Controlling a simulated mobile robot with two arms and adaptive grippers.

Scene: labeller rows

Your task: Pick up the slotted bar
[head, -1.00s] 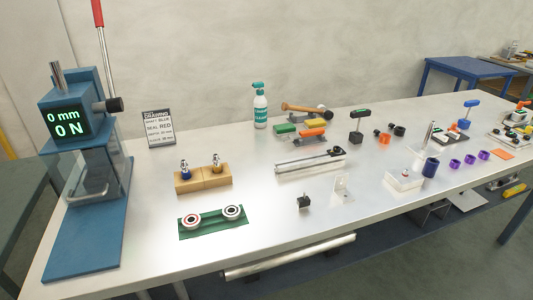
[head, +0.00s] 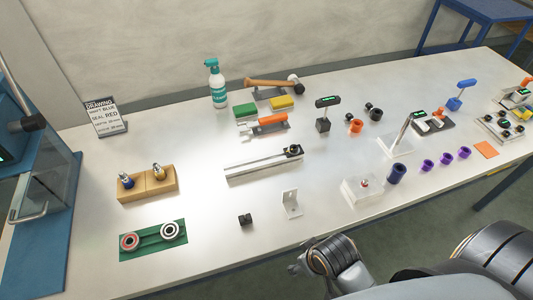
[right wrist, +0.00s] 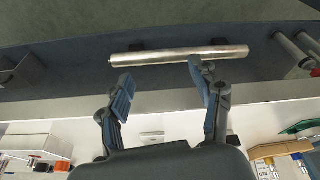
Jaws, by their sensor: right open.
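The slotted bar, as far as I can tell, is the long silver bar (head: 250,166) lying mid-table in the head view, with a black round part at its right end. Nothing holds it. In the right wrist view my right gripper (right wrist: 160,76) is open and empty, its fingers wide apart near the table's edge. It is away from the bar, which I cannot make out in that view. Part of my right arm shows at the lower right of the head view; its fingers are not clear there. My left gripper is not in view.
A black block (head: 245,219), an angle bracket (head: 291,204) and a white block (head: 361,191) lie in front of the bar. An orange-handled tool (head: 265,122) lies behind it. A silver roller (right wrist: 180,55) lies on the shelf below the table edge.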

